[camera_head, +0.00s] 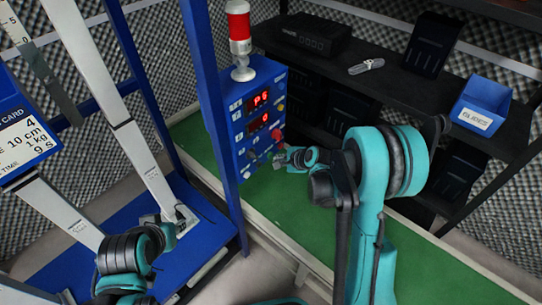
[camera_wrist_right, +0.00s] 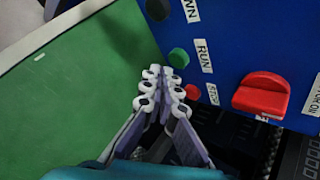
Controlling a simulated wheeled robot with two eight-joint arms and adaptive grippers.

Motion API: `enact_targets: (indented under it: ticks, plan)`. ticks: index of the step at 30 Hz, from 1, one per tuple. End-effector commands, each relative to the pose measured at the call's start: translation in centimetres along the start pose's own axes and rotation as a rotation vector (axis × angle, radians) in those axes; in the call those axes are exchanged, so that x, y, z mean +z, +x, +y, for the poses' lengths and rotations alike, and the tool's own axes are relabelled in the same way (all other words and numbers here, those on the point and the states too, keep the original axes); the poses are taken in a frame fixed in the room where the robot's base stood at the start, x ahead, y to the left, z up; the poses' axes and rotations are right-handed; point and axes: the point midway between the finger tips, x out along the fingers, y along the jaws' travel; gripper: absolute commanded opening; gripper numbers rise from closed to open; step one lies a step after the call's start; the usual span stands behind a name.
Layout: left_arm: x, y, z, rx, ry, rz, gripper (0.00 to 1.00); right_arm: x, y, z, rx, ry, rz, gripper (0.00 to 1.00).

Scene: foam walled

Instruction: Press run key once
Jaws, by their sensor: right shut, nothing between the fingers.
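The blue control panel (camera_head: 238,118) stands on the green surface in the head view, with two lit red displays. In the right wrist view the green run key (camera_wrist_right: 178,58) sits beside a "RUN" label, between a black key (camera_wrist_right: 158,9) near a partly cut-off label and a red stop key (camera_wrist_right: 193,92). My right gripper (camera_head: 283,158) is at the panel's lower right in the head view. In the wrist view its shut fingertips (camera_wrist_right: 161,92) are empty, just below the run key; contact cannot be told. My left gripper (camera_head: 181,222) is over the blue base at lower left, its jaws unclear.
A large red switch (camera_wrist_right: 262,95) protrudes right of the keys. A red-and-white beacon (camera_head: 240,40) tops the panel. A blue post (camera_head: 211,110) stands left of it. A dark shelf with bins and a blue bin (camera_head: 482,104) is at right. The green surface (camera_head: 285,210) is largely clear.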

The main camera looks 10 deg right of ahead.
Motion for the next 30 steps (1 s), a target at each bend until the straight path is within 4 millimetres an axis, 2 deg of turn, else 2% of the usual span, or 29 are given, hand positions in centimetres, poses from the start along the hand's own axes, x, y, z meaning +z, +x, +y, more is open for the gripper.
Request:
enact_targets:
  ticks: [30]
  plan:
    - [0.12,0.18,0.0,0.0,0.0,0.0,0.33,0.45,0.58,-0.44,0.0,0.0,0.0,0.0]
